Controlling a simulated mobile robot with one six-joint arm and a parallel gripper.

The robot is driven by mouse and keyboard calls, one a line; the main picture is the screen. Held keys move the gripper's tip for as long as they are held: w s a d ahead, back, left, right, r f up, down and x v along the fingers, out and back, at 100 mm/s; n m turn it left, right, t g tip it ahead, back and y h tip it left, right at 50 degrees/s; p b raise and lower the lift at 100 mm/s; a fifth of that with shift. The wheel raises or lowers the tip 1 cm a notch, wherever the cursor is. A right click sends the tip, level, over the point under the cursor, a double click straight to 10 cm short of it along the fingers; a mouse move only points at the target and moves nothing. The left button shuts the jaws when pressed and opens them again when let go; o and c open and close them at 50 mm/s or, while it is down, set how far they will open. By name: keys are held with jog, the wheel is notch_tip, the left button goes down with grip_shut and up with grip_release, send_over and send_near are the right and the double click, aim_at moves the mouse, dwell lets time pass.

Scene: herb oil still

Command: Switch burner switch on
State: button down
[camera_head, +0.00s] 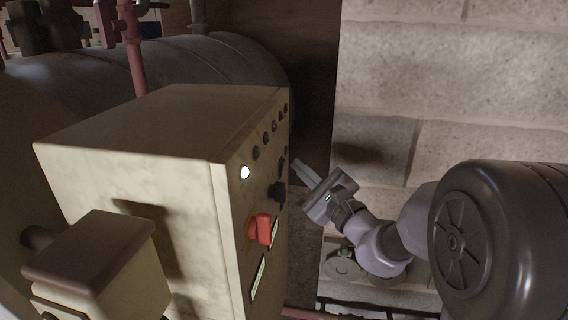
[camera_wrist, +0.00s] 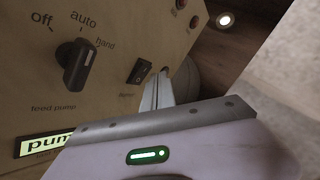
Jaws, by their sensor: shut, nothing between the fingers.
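The burner switch (camera_wrist: 140,71) is a small black rocker on the cream control panel in the wrist view, with a small blurred label below it. I cannot tell which way it is set. My gripper (camera_wrist: 158,91) is shut and empty, its fingers close to the right of the rocker. I cannot tell whether they touch it. In the head view my gripper (camera_head: 297,165) points at the right-hand face of the control box (camera_head: 130,130), near its far edge. The rocker is hard to make out there.
A black feed pump knob (camera_wrist: 76,66) sits left of the rocker, above a lit green label (camera_wrist: 45,144). The box also carries a red switch (camera_head: 260,229) and a lit white lamp (camera_head: 245,172). A block wall (camera_head: 450,90) stands at the right.

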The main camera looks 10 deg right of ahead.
jog(key=shift+w+a, duration=0.15)
jog(key=shift+a, duration=0.25)
jog(key=shift+w+a+r, duration=0.1)
jog(key=shift+a, duration=0.2)
dwell(0.5)
jog(key=shift+d, duration=0.15)
jog(key=shift+s+d+b, duration=0.25)
jog(key=shift+d+b, duration=0.2)
jog(key=shift+d, duration=0.15)
jog(key=d, duration=0.1)
jog(key=s+d+b, duration=0.1)
jog(key=d, duration=0.1)
jog(key=d+b, duration=0.1)
jog(key=shift+s+d+f, duration=0.3)
jog(key=shift+d+f, duration=0.1)
